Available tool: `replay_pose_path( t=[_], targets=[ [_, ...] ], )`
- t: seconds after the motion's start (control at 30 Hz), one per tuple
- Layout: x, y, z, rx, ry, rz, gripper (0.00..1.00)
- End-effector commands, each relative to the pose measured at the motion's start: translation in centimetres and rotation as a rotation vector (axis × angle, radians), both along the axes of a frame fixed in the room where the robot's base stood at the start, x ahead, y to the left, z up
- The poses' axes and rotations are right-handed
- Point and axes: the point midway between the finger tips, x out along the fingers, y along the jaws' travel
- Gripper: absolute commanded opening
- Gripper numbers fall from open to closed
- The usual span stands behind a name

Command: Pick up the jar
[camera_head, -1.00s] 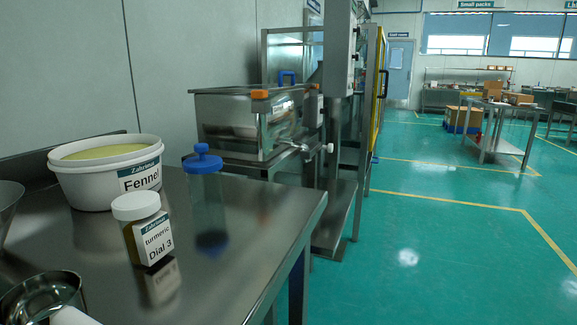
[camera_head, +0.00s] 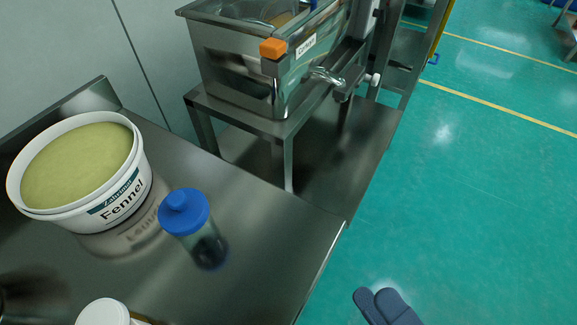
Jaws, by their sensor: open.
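A small jar with a white lid (camera_head: 103,313) stands on the steel bench at the bottom edge; most of its body is cut off. A clear jar with a blue lid (camera_head: 185,211) stands upright further back, with something dark in its bottom. The pictures do not tell which jar is meant. My gripper (camera_head: 378,304) shows at the bottom right as two dark blue-grey fingertips, open, over the green floor beyond the bench's right edge. It is well to the right of both jars and touches neither. The rest of it is out of frame.
A white tub labelled Fennel (camera_head: 120,200), full of pale green powder, stands left of the blue-lidded jar. The steel bench (camera_head: 270,250) is clear to the right. A steel sieve machine (camera_head: 235,65) on a stand is behind it. A wall runs along the left.

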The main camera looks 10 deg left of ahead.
Motion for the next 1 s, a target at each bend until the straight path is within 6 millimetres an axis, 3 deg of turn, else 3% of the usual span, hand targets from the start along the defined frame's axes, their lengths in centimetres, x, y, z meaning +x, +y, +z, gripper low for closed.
replay_pose_path(
  t=[0.03,0.1,0.3,0.5,0.73,1.0],
  targets=[
    [1.2,2.1,3.2,-0.088,-0.109,0.053,0.94],
    [2.5,5.0,4.6,-0.226,-0.277,0.123,0.94],
    [5.3,13.6,6.5,-0.552,-0.751,0.290,0.94],
    [6.7,19.8,7.4,-0.738,-1.082,0.388,0.94],
    [7.1,22.2,6.7,-0.804,-1.208,0.426,0.94],
    [7.1,22.2,1.7,-0.806,-1.207,0.426,0.94]
  ],
)
